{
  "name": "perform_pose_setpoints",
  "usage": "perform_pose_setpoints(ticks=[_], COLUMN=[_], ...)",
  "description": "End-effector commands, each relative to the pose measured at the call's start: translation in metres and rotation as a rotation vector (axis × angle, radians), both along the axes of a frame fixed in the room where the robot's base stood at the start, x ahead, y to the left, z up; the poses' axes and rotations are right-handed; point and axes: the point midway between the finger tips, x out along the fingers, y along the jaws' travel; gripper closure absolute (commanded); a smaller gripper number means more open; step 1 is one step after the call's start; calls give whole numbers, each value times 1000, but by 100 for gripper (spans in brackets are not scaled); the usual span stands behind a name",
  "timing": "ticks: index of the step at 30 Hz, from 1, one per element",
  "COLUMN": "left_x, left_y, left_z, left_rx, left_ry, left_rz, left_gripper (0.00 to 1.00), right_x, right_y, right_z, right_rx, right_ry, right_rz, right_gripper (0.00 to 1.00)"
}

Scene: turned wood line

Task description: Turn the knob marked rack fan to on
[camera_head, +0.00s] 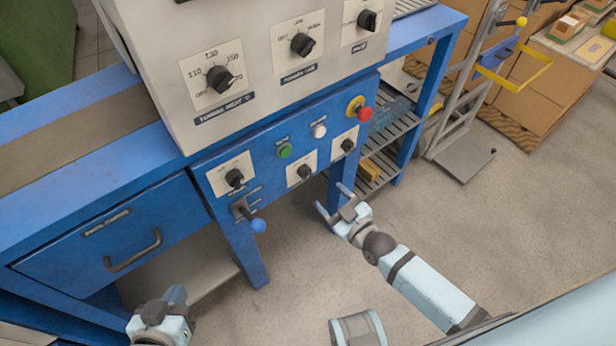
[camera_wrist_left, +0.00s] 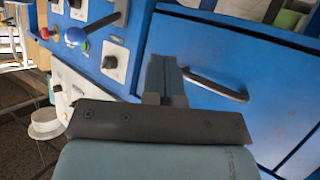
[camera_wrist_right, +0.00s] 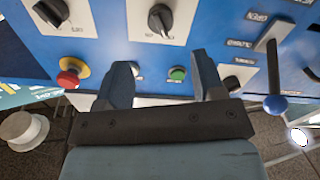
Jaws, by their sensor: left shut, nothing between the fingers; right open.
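The lower blue panel carries three black knobs on cream plates: a left one (camera_head: 235,178), a middle one (camera_head: 305,171) and a right one (camera_head: 347,145). The grey cabinet above has three more: a left one (camera_head: 221,80) labelled tunnel heat, a middle one (camera_head: 303,44) and a right one (camera_head: 367,19). I cannot read which is rack fan. My right gripper (camera_head: 333,199) is open and empty, below and apart from the lower panel; its fingers (camera_wrist_right: 163,80) face the panel in the right wrist view. My left gripper (camera_head: 175,296) is shut and empty near the drawer; its fingers show in the left wrist view (camera_wrist_left: 163,75).
The lower panel also has a green button (camera_head: 285,151), a white button (camera_head: 319,131), a red emergency stop (camera_head: 364,113) and a blue-ball lever (camera_head: 258,226). A drawer handle (camera_head: 134,251) juts out at left. A hand truck (camera_head: 465,150) stands right. The floor in front is clear.

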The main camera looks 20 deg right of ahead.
Motion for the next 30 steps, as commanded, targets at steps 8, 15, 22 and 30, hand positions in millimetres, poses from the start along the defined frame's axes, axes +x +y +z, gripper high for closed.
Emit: perform_pose_setpoints(ticks=[8,15,22,30], left_x=[1,3,6,6], left_y=[-1,-4,-5,-5], left_z=[0,5,11,11], left_rx=[-14,-31,-36,-34], left_ry=[-19,-45,-69,-67], left_rz=[0,-5,-9,-11], left_gripper=[100,100,100,100], right_x=[56,82,87,86], right_y=[21,31,32,32], right_z=[-1,-1,0,0], right_rx=[2,1,1,0], right_ry=[-2,1,1,0], right_rz=[1,1,1,1], right_gripper=[37,37,37,67])
